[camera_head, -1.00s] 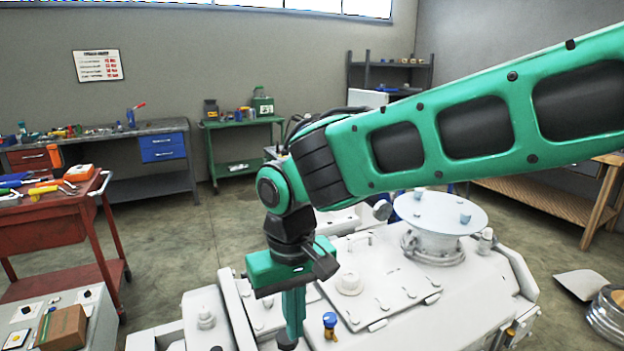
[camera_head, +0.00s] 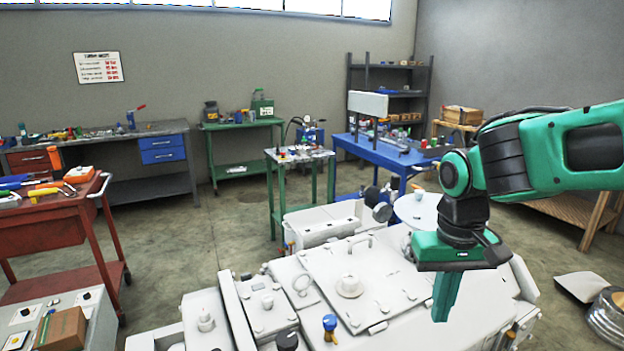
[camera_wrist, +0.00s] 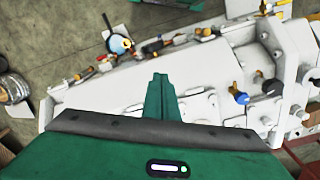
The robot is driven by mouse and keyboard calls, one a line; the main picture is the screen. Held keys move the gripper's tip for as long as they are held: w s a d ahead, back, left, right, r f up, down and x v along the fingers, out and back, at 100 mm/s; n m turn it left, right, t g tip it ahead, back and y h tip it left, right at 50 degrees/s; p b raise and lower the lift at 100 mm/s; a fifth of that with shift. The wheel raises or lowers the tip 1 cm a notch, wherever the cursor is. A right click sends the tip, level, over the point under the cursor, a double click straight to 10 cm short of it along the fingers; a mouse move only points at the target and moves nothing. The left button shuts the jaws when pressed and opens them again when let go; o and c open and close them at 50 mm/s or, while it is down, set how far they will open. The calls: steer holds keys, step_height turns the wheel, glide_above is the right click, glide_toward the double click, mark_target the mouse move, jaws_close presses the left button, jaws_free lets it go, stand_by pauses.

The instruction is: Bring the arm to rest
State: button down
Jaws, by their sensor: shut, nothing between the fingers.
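My gripper (camera_head: 442,308) is green and points down at the right of the head view, over the right part of the white machine (camera_head: 300,318). Its fingers are shut together with nothing between them. In the wrist view my gripper (camera_wrist: 160,82) shows at the centre, with the white machine (camera_wrist: 90,98) beneath it. Part of the machine's round top plate (camera_head: 412,208) is hidden behind my arm. A blue-capped fitting (camera_head: 330,324) stands on the machine to the left of my gripper, and it also shows in the wrist view (camera_wrist: 238,95).
A red cart (camera_head: 60,215) with tools stands at the left. A blue table (camera_head: 350,147) and a green table (camera_head: 300,156) stand behind the machine. A metal coil (camera_head: 606,315) lies on the floor at the right. Open floor (camera_head: 180,260) lies left of the machine.

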steer(key=s+d+f+m, duration=0.2)
steer(key=s+d+m, duration=0.4)
steer(key=s+d, duration=0.9)
steer(key=d, duration=0.3)
steer(key=shift+s+f, duration=0.25)
steer(key=shift+f, duration=0.15)
steer(key=shift+w+f, duration=0.25)
steer(key=shift+w, duration=0.4)
